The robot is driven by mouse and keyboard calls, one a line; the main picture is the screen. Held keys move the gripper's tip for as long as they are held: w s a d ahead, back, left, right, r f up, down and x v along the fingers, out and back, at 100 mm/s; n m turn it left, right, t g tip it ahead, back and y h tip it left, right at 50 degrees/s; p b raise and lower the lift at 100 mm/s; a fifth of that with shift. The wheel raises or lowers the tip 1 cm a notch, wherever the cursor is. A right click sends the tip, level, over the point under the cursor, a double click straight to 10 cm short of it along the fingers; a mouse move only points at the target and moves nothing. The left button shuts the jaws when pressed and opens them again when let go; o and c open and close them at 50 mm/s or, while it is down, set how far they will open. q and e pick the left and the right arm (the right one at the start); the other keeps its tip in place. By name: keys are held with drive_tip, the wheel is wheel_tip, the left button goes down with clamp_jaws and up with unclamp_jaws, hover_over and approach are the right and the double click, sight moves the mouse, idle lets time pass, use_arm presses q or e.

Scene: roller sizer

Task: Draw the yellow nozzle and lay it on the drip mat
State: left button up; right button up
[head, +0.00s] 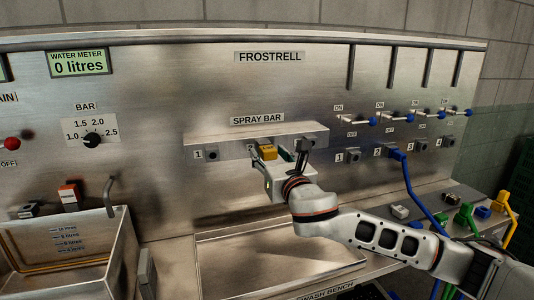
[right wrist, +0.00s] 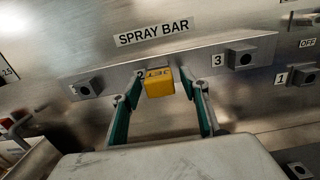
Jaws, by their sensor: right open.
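The yellow nozzle (head: 268,153) sits at socket 2 on the front of the spray bar (head: 215,139). It also shows in the right wrist view (right wrist: 159,83) as a small yellow block. My right gripper (head: 280,152) is open in front of the bar; in the right wrist view its green-sided fingers (right wrist: 160,77) stand one on each side of the nozzle, with gaps visible. I cannot tell how deep the fingertips reach past it. I cannot pick out the drip mat with certainty. My left gripper is not in view.
Sockets 1 (right wrist: 87,88) and 3 (right wrist: 241,58) flank the nozzle on the bar. Below is a shallow steel tray (head: 222,262). A blue hose (head: 409,181) hangs at the right, near green (head: 464,216) and yellow (head: 503,203) fittings. A steel tank (head: 122,250) stands left.

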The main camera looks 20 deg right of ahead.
sight(271, 156)
clamp_jaws()
drive_tip(key=shift+s, duration=0.15)
drive_tip(key=shift+s+p, duration=1.65)
drive_tip(key=shift+s, duration=0.65)
drive_tip(key=shift+s+d+p, duration=0.1)
drive_tip(key=shift+s+p, duration=0.2)
drive_tip(key=shift+s, duration=0.25)
drive_tip(key=shift+f, duration=0.15)
